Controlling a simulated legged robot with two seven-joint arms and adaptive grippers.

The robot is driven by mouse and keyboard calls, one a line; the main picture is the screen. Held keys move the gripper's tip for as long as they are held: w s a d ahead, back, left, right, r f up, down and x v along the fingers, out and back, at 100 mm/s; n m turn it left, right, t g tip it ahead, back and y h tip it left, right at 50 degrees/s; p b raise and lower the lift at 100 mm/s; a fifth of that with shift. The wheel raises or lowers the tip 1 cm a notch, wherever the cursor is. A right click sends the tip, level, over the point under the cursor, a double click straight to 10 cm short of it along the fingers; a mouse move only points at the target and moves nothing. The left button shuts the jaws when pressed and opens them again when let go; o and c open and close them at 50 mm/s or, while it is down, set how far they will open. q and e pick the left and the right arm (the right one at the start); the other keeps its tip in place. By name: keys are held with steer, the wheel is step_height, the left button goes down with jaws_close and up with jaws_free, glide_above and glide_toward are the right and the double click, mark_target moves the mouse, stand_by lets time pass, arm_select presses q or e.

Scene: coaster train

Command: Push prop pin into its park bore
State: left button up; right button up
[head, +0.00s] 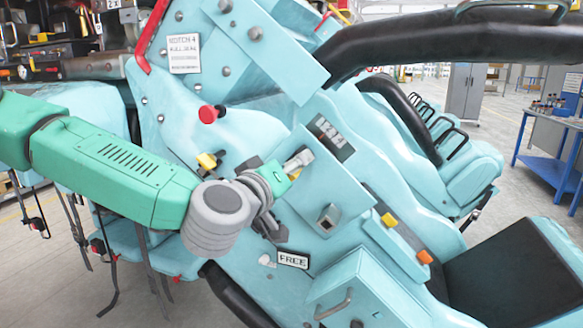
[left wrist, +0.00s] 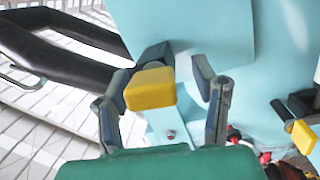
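My left gripper (head: 292,165) is against the front of the light-blue car, its fingers small and partly hidden behind the wrist. In the left wrist view my left gripper (left wrist: 165,88) has its two dark fingers spread apart. A yellow block-shaped head (left wrist: 150,88) with a dark part behind it lies between them, closer to the left finger; I cannot tell whether they touch. I cannot make out the prop pin's shaft. A square dark opening in a raised block (head: 328,218) is right of and below the gripper; I cannot tell whether it is the park bore. My right gripper is not in view.
A red knob (head: 210,113) and a yellow-topped part (head: 207,160) stick out near my wrist. A FREE plate (head: 293,260) and a handled box (head: 350,290) lie below. Black restraint bars (head: 450,40) arch overhead. A blue workbench (head: 550,140) stands far right.

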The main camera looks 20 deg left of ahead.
arm_select(q)
steer(key=shift+s, duration=0.15)
